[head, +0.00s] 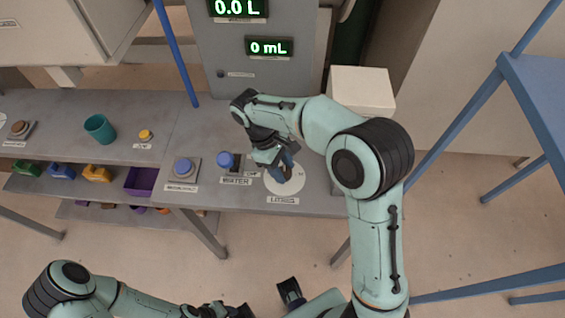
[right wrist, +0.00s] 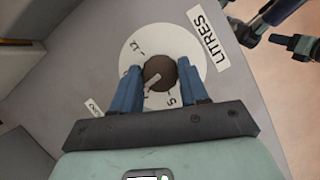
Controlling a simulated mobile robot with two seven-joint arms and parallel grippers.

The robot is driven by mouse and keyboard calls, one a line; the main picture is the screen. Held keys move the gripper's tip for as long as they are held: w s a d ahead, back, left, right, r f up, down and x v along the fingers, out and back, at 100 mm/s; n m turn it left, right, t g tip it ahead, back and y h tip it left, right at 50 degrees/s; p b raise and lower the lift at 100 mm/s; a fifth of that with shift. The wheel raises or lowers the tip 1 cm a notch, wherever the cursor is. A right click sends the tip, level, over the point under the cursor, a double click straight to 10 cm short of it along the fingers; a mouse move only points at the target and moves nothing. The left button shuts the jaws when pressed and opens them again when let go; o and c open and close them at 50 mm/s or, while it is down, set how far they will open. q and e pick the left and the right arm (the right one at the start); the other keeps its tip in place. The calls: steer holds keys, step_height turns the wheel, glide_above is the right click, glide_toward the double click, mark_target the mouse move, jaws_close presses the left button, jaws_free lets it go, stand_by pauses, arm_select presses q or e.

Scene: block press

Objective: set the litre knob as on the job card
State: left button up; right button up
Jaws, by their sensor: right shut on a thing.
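The litre knob (right wrist: 160,72) is a round dark brown knob with a pale pointer mark. It sits on a white dial disc (head: 292,186) with number marks, beside the LITRES label (right wrist: 208,38). In the right wrist view its pointer slants down and to the left. My right gripper (head: 279,168) is over the dial, and its blue fingers (right wrist: 160,88) are shut on the knob from both sides. In the head view the gripper hides the knob. My left arm lies low at the bottom left; its fingers do not show clearly. No job card is visible.
The displays read 0.0 L (head: 238,8) and 0 mL (head: 269,47). Left of the dial are a blue WATER control (head: 226,160), another blue button (head: 183,166) and a teal cup (head: 99,128). A white box (head: 361,88) stands behind my right arm.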

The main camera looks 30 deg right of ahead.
steer(key=m+p, duration=0.1)
steer(key=m, duration=0.1)
steer(key=m+y+p, duration=0.1)
steer(key=shift+w+d+r+m+g, duration=0.1)
steer(key=shift+r+m+g, duration=0.1)
steer(key=shift+m+g, duration=0.15)
steer(key=m+y+p, duration=0.1)
steer(key=m, duration=0.2)
steer(key=shift+d+m+y, duration=0.15)
steer(key=shift+m+y, duration=0.2)
steer(key=shift+y, duration=0.05)
steer(key=m, duration=0.2)
steer(key=m+y+p, duration=0.1)
steer(key=m, duration=0.1)
steer(key=shift+d+f+m+y, duration=0.1)
steer(key=shift+m+y, duration=0.2)
arm_select(q)
steer(key=w+r, duration=0.3)
steer(key=r, duration=0.3)
steer(key=shift+w, duration=0.2)
arm_select(e)
steer(key=m+t+y, duration=0.1)
steer(key=m, duration=0.3)
steer(key=shift+m, duration=0.3)
steer(key=shift+f, duration=0.1)
steer(key=o, duration=1)
steer(key=shift+o, duration=0.2)
